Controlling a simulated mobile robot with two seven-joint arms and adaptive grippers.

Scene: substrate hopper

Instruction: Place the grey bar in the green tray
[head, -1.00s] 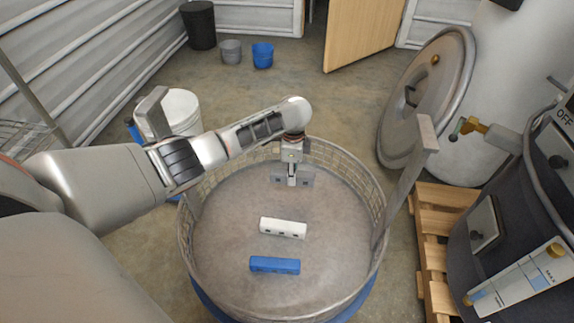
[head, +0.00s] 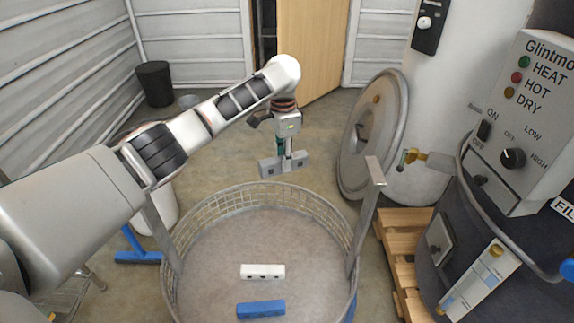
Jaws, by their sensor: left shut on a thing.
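The grey bar (head: 269,168) is in the grip of my left gripper (head: 290,158), which points down. The bar hangs roughly level at about the far rim of the round mesh-walled basket (head: 208,208), and looks clear of the basket floor. The fingers are shut around the middle of the bar. I see no green tray in the head view. My right gripper is not in view.
A white bar (head: 263,271) and a blue bar (head: 260,309) lie on the basket floor. Upright metal posts (head: 363,220) rise at the basket's sides. A dark control-panel drum (head: 472,240) and a wooden pallet (head: 405,232) stand to the right.

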